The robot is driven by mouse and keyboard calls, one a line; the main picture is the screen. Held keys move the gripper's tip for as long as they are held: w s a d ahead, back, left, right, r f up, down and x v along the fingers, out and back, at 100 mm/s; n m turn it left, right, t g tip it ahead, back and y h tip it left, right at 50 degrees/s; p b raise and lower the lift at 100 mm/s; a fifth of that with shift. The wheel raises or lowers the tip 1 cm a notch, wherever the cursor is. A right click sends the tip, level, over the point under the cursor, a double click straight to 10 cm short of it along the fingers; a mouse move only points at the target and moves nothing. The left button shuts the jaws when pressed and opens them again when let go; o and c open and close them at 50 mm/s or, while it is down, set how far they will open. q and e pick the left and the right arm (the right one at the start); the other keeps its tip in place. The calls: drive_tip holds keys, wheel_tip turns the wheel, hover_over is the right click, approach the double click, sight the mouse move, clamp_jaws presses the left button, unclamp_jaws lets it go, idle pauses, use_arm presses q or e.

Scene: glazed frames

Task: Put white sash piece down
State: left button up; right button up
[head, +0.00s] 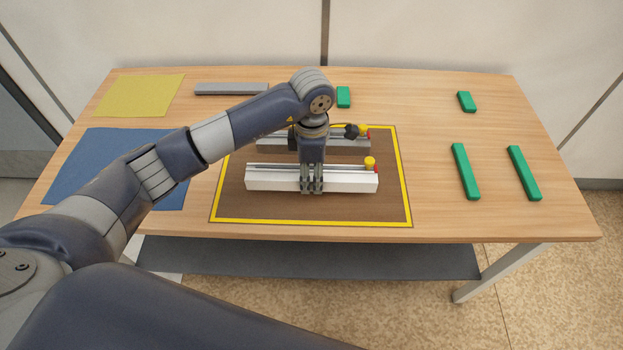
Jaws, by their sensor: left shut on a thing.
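The white sash piece (350,183) is a long white bar lying left to right over the front half of a brown mat (300,210) with a yellow border. A yellow knob with a red part shows at its right end. My left gripper (312,187) comes down from above and is shut on the bar near its middle. Whether the bar touches the mat or hangs just above it, I cannot tell. A grey bar (345,147) lies behind it, parallel and partly hidden by my arm. My right gripper is not in view.
On the wooden table (430,205), a blue mat (85,165) and a yellow mat (140,95) lie left. A grey strip (230,89) lies at the back. Several green blocks (465,172) lie right and back. Bare wood shows between the brown mat and the right blocks.

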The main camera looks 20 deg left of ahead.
sight(312, 183)
use_arm(q)
wheel_tip(312, 183, down, 3)
drive_tip(key=shift+w+a+f+p, duration=0.1)
drive_tip(key=shift+f+p, duration=0.05)
drive_tip(key=shift+p, duration=0.5)
drive_tip(key=shift+f, duration=0.25)
drive_tip(key=o, duration=1.1)
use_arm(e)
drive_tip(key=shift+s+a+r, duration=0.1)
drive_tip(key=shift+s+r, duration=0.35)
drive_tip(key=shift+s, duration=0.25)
